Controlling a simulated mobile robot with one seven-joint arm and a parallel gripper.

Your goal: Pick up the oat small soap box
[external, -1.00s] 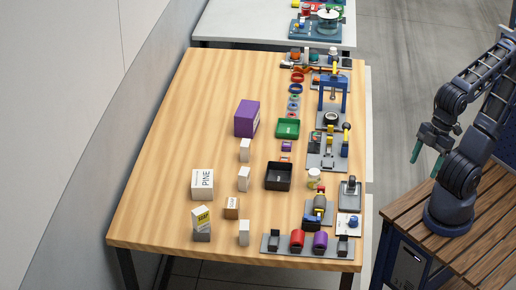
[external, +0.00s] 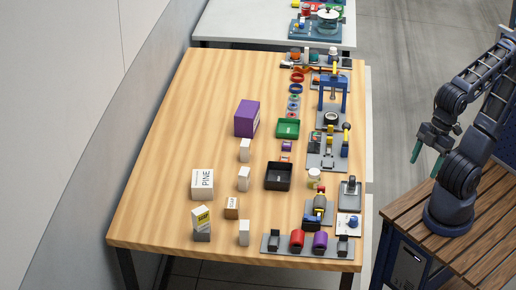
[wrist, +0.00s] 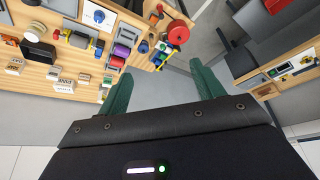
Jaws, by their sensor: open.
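The small tan box with a white label (external: 231,207) stands near the front of the wooden table in the external view. Its print is too small to read, so I cannot tell for sure that it is the oat soap box. A white and yellow box (external: 201,221) stands to its left, and a larger white box lettered PINE (external: 202,184) stands behind that one. Several small plain white boxes, one of them at the front (external: 243,233), stand nearby. My gripper (external: 427,158) is open and empty, right of the table and well away from the boxes. Its green fingers are spread in the wrist view (wrist: 161,72).
A black tray (external: 278,188), a green tray (external: 288,137) and a purple box (external: 246,118) stand on the table. Fixtures line its right edge, with a rack of rollers (external: 309,253) at the front. The table's left half is mostly clear.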

